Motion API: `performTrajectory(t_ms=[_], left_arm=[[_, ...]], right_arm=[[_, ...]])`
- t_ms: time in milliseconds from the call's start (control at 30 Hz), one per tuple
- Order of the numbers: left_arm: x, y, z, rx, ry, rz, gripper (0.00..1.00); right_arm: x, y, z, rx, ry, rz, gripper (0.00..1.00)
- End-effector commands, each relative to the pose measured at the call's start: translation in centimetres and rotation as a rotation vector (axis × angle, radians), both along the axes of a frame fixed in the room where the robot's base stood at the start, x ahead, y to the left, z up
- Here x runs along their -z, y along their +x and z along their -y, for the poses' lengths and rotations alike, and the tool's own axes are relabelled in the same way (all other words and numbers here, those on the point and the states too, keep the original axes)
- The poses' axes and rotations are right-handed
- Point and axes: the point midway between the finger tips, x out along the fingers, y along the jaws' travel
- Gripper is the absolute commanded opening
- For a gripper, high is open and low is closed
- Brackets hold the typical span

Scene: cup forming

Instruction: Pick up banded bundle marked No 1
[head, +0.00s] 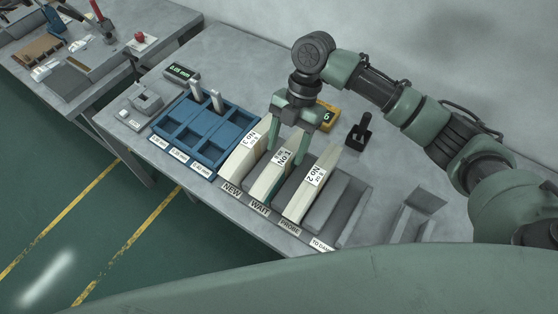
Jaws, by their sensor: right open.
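The bundle marked No 1 (265,186) is a cream slab standing on edge in the slot labelled WAIT, the middle of three similar bundles. My right gripper (286,147) comes down from above over its far end. Its jaws are open, with one finger on each side of the bundle near the No 1 label. I cannot tell whether the fingers touch it. My left gripper is not in view.
Another bundle (239,163) stands left in the NEW slot, and the No 2 bundle (299,203) stands right at PROBE. The slots sit close together. A blue compartment tray (190,150) is to the left, a black stand (358,136) to the right.

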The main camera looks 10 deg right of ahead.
Motion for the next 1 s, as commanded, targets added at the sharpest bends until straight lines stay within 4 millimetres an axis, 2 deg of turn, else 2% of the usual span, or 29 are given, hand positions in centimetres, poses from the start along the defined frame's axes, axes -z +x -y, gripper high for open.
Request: performTrajectory(t_ms=[33,167,467,700,1000], left_arm=[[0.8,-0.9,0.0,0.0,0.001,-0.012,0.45],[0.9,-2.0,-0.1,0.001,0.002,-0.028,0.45],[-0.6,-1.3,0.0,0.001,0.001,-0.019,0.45],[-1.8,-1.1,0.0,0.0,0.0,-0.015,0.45],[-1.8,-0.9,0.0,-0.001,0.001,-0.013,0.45]], right_arm=[[0.7,0.0,0.0,0.0,0.0,0.0,0.58],[1.4,-0.1,-0.1,0.001,0.0,-0.002,0.58],[4.3,-1.0,-0.9,0.002,-0.001,-0.005,0.58],[7.7,-1.6,-1.7,0.0,-0.002,-0.003,0.58],[8.3,-1.7,-1.8,0.0,0.0,0.0,0.58]])
